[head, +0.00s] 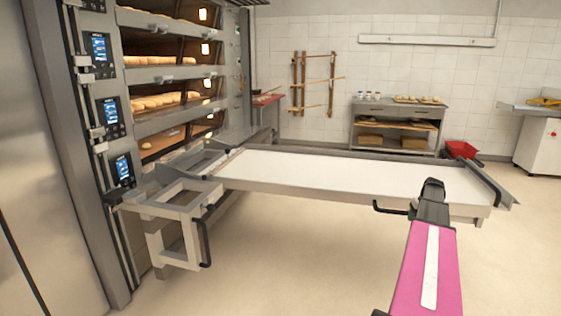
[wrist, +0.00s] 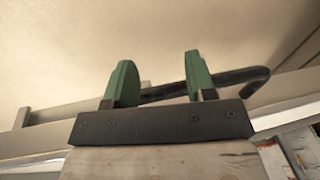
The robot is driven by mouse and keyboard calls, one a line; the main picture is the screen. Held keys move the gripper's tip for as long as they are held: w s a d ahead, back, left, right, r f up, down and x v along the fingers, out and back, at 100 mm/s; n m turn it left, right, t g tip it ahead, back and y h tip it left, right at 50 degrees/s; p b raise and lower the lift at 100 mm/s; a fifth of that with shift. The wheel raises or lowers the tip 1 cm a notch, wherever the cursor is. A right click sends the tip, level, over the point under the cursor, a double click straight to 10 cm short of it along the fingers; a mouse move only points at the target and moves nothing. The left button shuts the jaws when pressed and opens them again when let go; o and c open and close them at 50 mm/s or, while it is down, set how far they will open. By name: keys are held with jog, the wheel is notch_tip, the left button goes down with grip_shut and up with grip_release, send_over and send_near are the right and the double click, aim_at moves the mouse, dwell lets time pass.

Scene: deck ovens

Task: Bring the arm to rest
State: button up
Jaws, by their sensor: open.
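My gripper (wrist: 158,57) shows in the wrist view with its two green fingers apart and nothing held fast between them. A dark bar handle (wrist: 240,79) with a curved end runs across behind the fingers, close to them; I cannot tell whether it touches them. In the head view my pink arm (head: 428,268) reaches up from the lower right toward the front edge of a long loader table (head: 310,176) with a white top. A black handle (head: 390,209) sits on that edge, just left of my arm. My fingers cannot be made out in the head view.
Deck ovens (head: 160,75) with lit chambers and bread stand at the left. A grey frame (head: 165,240) with a black handle (head: 206,243) is at the loader's left end. A shelf unit (head: 399,121) and a red bin (head: 461,149) stand behind. The floor in front is clear.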

jog(key=s+a+f, duration=0.1)
jog(key=a+f, duration=0.1)
jog(key=a, duration=0.6)
jog(key=s+a+f, duration=0.2)
jog(key=a, duration=0.6)
jog(key=s+a+f+n, duration=0.1)
jog(key=s+a, duration=0.5)
jog(key=a, duration=0.5)
jog(key=s+a+f+g+h, duration=0.1)
jog(key=s+a, duration=0.5)
jog(key=a, duration=0.4)
jog(key=s+a+f+n+g, duration=0.1)
jog(key=s+a+f, duration=0.1)
jog(key=s+a, duration=0.4)
jog(key=a, duration=0.5)
jog(key=shift+s+a+n+h, duration=0.2)
jog(key=shift+a+n+h, duration=0.1)
jog(key=shift+f, duration=0.1)
